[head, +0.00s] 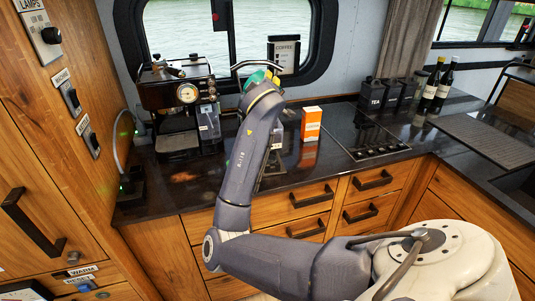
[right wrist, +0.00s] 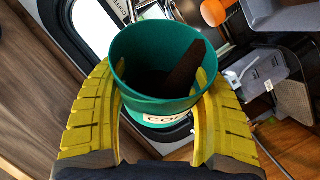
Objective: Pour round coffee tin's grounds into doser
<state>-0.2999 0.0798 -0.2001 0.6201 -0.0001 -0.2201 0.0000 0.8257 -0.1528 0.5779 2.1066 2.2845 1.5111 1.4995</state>
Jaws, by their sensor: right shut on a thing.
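My right gripper (head: 268,80) is raised above the back of the counter. In the right wrist view its yellow fingers (right wrist: 162,90) are shut on the round green coffee tin (right wrist: 150,58), one on each side. The tin's open mouth shows a dark inside and a brown flat shape against its wall; a pale label is partly visible. In the head view the tin (head: 257,76) is small and partly covered by the gripper. A labelled grey unit (head: 277,140) stands behind my right arm, partly hidden; I cannot tell whether it is the doser. My left gripper is not in view.
A dark coffee machine (head: 178,98) with a gauge stands at the left, a labelled container (head: 208,122) at its right side. An orange and white carton (head: 311,123) stands right of my arm. A hob (head: 368,132), dark canisters (head: 377,93) and bottles (head: 443,88) are further right.

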